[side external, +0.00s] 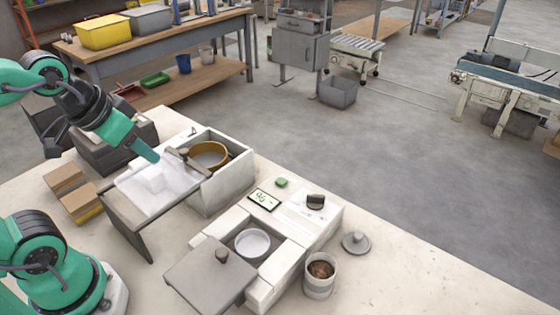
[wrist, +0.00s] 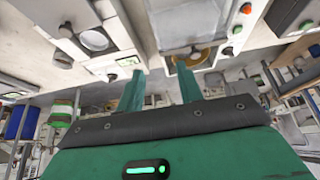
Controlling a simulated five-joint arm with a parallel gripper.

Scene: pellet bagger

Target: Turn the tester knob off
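The tester appears to be the white box (side external: 282,285) with a small lit green display (side external: 264,200) and a round well holding a pale dish (side external: 252,243). A dark knob (side external: 316,202) stands on a white panel at its back right corner; its exact setting is too small to read. A dark knob also shows in the wrist view (wrist: 112,77). My gripper (side external: 148,153) is raised over the other white machine at the left, well apart from the knob. In the wrist view my gripper's two green fingers (wrist: 159,80) are spread, with nothing between them.
The other white machine (side external: 225,185) has a gold ring (side external: 208,153) and a clear sheet (side external: 155,188). A grey lid plate (side external: 210,272) lies by the tester's front. A cup of dark pellets (side external: 320,278) and a loose grey lid (side external: 355,243) stand right. The front right bench is clear.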

